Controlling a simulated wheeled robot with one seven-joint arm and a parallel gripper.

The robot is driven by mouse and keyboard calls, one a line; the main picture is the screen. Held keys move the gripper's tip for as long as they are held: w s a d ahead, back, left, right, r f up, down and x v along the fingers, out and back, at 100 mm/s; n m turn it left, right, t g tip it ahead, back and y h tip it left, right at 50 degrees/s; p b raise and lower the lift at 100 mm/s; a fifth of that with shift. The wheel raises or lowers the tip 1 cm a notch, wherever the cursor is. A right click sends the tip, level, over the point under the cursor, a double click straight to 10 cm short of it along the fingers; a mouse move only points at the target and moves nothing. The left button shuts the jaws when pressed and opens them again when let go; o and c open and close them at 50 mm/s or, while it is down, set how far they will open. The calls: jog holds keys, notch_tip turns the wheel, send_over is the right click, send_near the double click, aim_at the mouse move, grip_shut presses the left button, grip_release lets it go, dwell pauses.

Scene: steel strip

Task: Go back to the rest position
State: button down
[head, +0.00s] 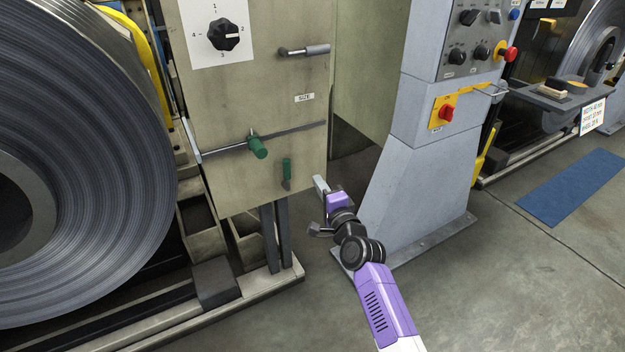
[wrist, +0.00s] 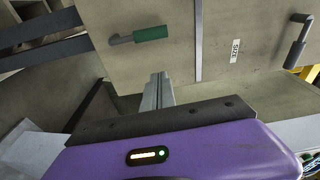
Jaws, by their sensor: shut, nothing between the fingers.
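My gripper (head: 321,186) is shut and empty, low in front of the gap between the beige cabinet (head: 225,95) and the grey control pedestal (head: 425,170). In the wrist view its closed fingers (wrist: 158,92) point at the lower part of the cabinet. They look apart from the small lower green handle (head: 286,172), which also shows in the wrist view (wrist: 150,33). My purple arm reaches in from the bottom right of the head view.
A green-gripped lever (head: 257,146) stands in the cabinet's slot. Above are a black four-position knob (head: 224,34) at 2 and a grey handle (head: 305,50). A large steel coil (head: 110,150) stands left. The pedestal has red buttons. Floor (head: 520,270) is clear at right, near a blue mat (head: 572,187).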

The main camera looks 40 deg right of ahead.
dwell(0.3)
notch_tip(320, 180, up, 4)
jog(key=s+n+h, duration=0.1)
jog(key=s+n, duration=0.1)
jog(key=n, duration=0.2)
jog(key=s+a+f+n+y, duration=0.1)
jog(key=s+a+n+y, duration=0.35)
jog(key=s+a, duration=0.75)
jog(key=s+a+n+g+y, duration=0.1)
jog(key=s+a+n, duration=0.65)
jog(key=s, duration=0.75)
jog(key=s+a+f+n+y, duration=0.1)
jog(key=s+a+n+y, duration=0.35)
jog(key=s+a, duration=0.75)
notch_tip(320, 180, up, 24)
jog(key=s+d+n+h+p, duration=0.1)
jog(key=s+d+p, duration=0.1)
jog(key=p, duration=2.1)
jog(key=shift+d+f+n+g+h, duration=0.15)
jog(key=shift+f+n+g+h, duration=0.05)
jog(key=shift+n+g+h, duration=0.15)
